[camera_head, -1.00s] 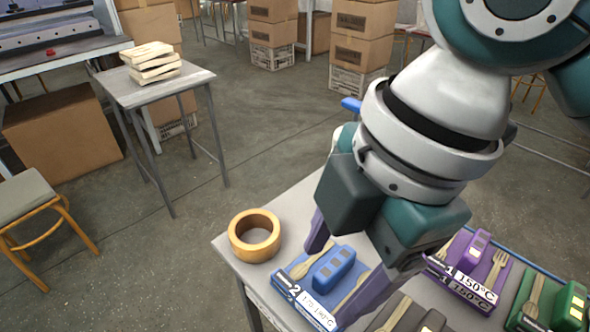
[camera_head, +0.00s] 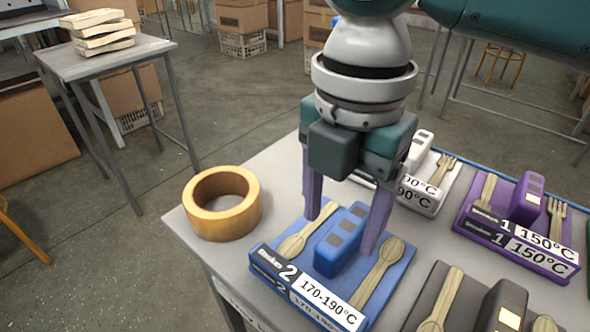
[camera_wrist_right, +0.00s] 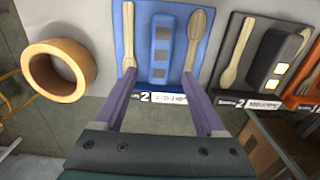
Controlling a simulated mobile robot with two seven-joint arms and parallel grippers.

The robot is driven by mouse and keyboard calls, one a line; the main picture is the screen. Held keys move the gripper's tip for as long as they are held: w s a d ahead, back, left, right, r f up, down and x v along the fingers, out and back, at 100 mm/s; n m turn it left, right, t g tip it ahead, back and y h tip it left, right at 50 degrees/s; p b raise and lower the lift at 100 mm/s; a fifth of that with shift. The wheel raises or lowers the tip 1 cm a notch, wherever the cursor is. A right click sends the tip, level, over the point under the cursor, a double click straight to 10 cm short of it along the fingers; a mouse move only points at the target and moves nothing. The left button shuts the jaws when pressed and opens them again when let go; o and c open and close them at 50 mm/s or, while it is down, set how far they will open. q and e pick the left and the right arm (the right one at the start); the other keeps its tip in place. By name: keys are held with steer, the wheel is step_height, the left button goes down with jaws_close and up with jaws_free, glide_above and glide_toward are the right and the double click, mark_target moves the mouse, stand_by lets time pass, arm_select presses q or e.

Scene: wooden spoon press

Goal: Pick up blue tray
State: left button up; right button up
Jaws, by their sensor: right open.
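The blue tray (camera_head: 399,268) lies flat near the front left corner of the table, with a label reading 2 and 170-190°C on its front edge. It holds a blue block (camera_head: 341,240) in the middle and a wooden spoon on each side. My right gripper (camera_head: 342,222) is over the tray, pointing down, its purple fingers spread on either side of the blue block. In the right wrist view the blue tray (camera_wrist_right: 176,75) lies beyond the open fingertips (camera_wrist_right: 163,80). I cannot tell whether the fingers touch it. My left gripper is not in view.
A yellow tape roll (camera_head: 222,203) stands left of the blue tray. A dark grey tray (camera_head: 421,302) lies close on its right, with a purple tray (camera_head: 516,245) and a white tray (camera_head: 424,190) behind. A side table (camera_head: 70,62) bears stacked wooden pieces.

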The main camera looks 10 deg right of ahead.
mark_target(336, 239)
step_height(336, 239, down, 5)
steer(key=shift+a+r+b, duration=0.1)
steer(key=shift+r+b, duration=0.1)
steer(key=shift+b, duration=0.4)
steer(key=shift+c, duration=0.4)
jaws_close()
steer(key=shift+r, duration=0.1)
